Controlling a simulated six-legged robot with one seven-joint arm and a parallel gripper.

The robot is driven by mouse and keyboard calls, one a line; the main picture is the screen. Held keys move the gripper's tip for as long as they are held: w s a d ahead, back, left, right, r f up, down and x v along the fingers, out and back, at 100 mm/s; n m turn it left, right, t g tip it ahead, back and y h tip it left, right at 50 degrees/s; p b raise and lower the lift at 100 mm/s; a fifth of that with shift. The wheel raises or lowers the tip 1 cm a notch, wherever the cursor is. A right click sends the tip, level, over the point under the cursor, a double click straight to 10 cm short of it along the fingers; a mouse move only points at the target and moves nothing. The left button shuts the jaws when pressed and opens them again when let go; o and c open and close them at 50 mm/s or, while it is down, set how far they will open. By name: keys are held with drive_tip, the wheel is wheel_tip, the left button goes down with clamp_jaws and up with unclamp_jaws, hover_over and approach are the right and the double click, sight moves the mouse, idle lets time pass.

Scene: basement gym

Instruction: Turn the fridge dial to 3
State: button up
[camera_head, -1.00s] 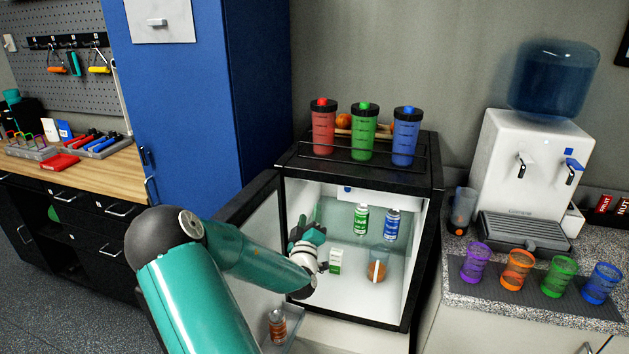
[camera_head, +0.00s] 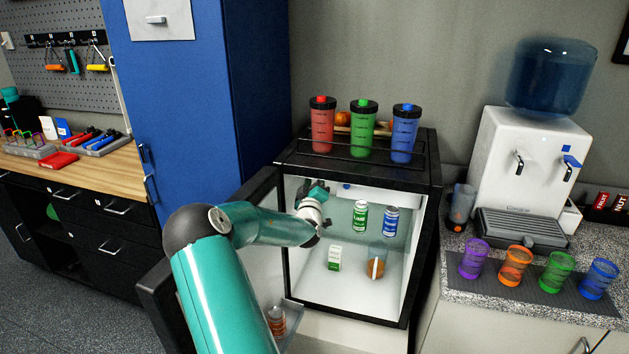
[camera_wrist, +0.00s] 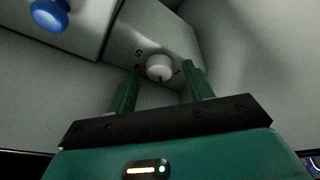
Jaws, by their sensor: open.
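The fridge (camera_head: 429,200) stands open, its door swung out to the left. In the wrist view, the white fridge dial (camera_wrist: 159,67) sits on a pale panel at the top inside the fridge. A 5 shows at its upper left and another mark, hard to read, at its right. My gripper (camera_wrist: 160,80) is open, its two green fingers apart, one on each side of the dial's near side. I cannot tell whether they touch it. In the head view my gripper (camera_head: 318,190) is inside the upper left of the fridge, and the dial is hidden there.
A green can (camera_head: 360,217) and a blue can (camera_head: 391,221) stand on the glass shelf to the right of my gripper. A small carton (camera_head: 335,258) and a glass container (camera_head: 376,262) stand below. In the wrist view a blue knob (camera_wrist: 49,14) is at the upper left.

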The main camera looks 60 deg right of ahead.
drive_tip(key=shift+d, duration=0.1)
drive_tip(key=c, duration=1)
drive_tip(key=shift+o, duration=0.2)
idle(0.9)
drive_tip(key=o, duration=1)
drive_tip(key=shift+c, duration=0.2)
drive_tip(key=v, duration=1.3)
drive_tip(key=shift+a, duration=0.4)
drive_tip(key=shift+f, duration=0.1)
